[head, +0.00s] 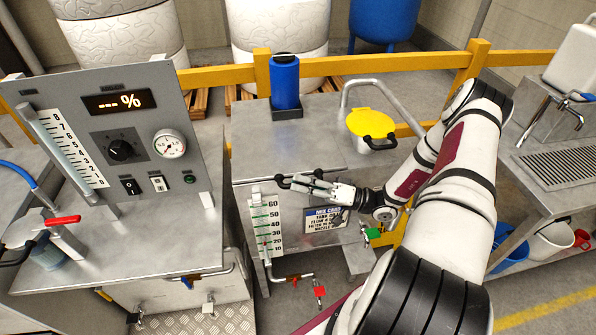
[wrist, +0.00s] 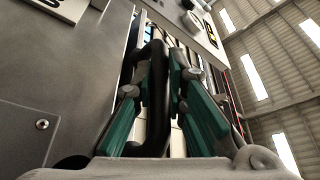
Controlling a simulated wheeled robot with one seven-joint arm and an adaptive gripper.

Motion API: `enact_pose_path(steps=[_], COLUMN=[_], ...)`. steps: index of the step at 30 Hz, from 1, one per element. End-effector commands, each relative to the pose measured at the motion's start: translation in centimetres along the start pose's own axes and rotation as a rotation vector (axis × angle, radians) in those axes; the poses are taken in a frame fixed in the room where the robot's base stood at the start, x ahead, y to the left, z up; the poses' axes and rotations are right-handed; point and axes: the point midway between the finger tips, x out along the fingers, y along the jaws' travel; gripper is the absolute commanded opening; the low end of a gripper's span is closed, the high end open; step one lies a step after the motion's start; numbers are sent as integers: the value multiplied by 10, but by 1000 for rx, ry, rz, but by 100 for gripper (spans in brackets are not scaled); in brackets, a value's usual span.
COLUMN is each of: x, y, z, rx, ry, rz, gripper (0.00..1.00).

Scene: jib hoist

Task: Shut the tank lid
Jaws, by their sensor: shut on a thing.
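The tank (head: 300,215) is a grey metal box with a level scale and a sign on its front. Its flat metal top (head: 300,140) looks level, with a black bar handle (head: 283,182) at the front edge. My gripper (head: 303,184) reaches in from the right at this edge. In the wrist view its green-padded fingers (wrist: 165,80) are shut on the black handle (wrist: 157,100). A round yellow lid (head: 369,122) with a black handle sits on a short neck at the right of the top. Whether the metal top has a gap under it cannot be told.
A blue cylinder (head: 285,82) stands at the back of the tank top. A bent pipe (head: 375,84) arches behind the yellow lid. A control panel (head: 110,135) stands at left, a grated bench (head: 555,155) at right. A yellow rail (head: 340,66) runs behind.

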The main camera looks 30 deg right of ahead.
Motion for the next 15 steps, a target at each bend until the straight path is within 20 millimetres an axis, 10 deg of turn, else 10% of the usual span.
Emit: enact_pose_path(steps=[15], x=[-6], y=[15], z=[13], rx=[-53], ry=[-9], rz=[-17], gripper=[0])
